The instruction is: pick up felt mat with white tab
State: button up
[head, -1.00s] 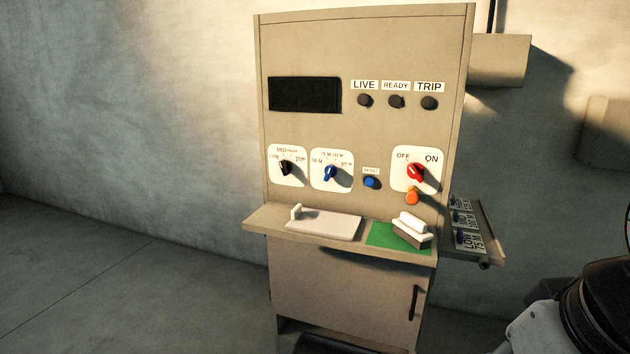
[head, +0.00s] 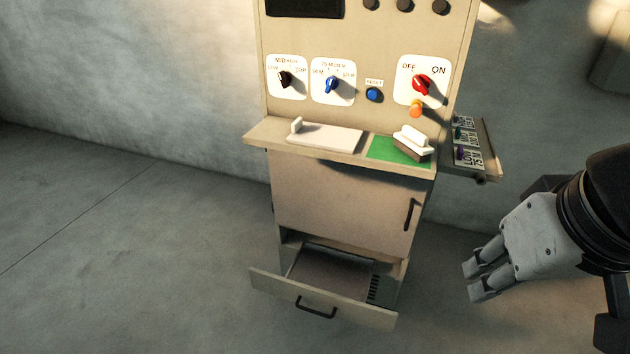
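A thin, pale flat mat (head: 338,138) lies on the cabinet's shelf, left of the green patch. A small white upright tab (head: 296,125) stands at its left end; this fits the felt mat with the white tab. My gripper (head: 476,281) is in the air at the right, lower than the shelf and well apart from the mat. Its two fingers point down-left with a gap between them, and nothing shows between them.
A brown block with a white top (head: 412,145) sits on the green patch (head: 385,151). The control panel with knobs (head: 333,86) rises behind the shelf. A drawer (head: 350,309) stands open below. A side shelf (head: 487,165) juts out right. The floor at left is clear.

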aim_at(333, 139)
jog(key=i+j+z, duration=0.15)
jog(key=i+j, duration=0.5)
jog(key=i, duration=0.2)
jog(key=i+j+z, duration=0.15)
jog(key=i+j, duration=0.6)
jog(key=i, duration=0.1)
